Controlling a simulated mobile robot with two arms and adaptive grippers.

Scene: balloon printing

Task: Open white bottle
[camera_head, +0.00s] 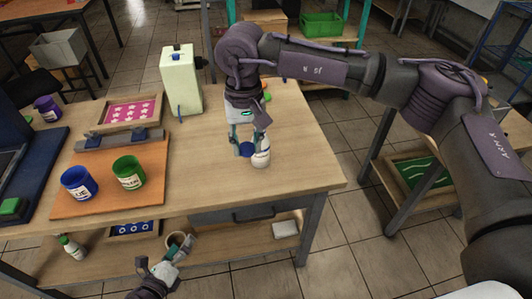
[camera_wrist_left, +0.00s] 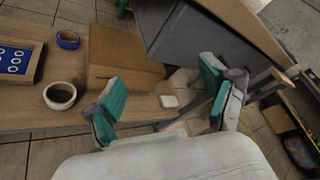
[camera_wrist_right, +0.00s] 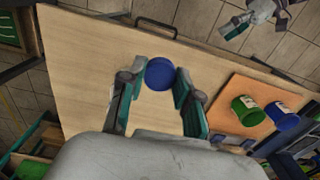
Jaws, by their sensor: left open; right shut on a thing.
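My right gripper (camera_head: 247,148) is over the front right part of the table, shut on a round blue piece that looks like a cap. The blue cap (camera_wrist_right: 160,73) sits between its fingertips in the right wrist view. A small white shape (camera_head: 261,158), likely the white bottle, shows right beside the cap in the head view. I cannot tell whether the two are joined; the right wrist view shows no white body under the cap. My left gripper (camera_head: 163,257) is open and empty in front of the table, near the lower shelf.
Blue (camera_head: 79,183) and green (camera_head: 129,172) ink pots stand on an orange board (camera_head: 95,204). A framed pink print (camera_head: 128,112) and a pale container (camera_head: 181,80) are behind. The lower shelf holds a cardboard box (camera_wrist_left: 120,60), a brown-filled cup (camera_wrist_left: 60,96) and a green-capped bottle (camera_head: 72,247).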

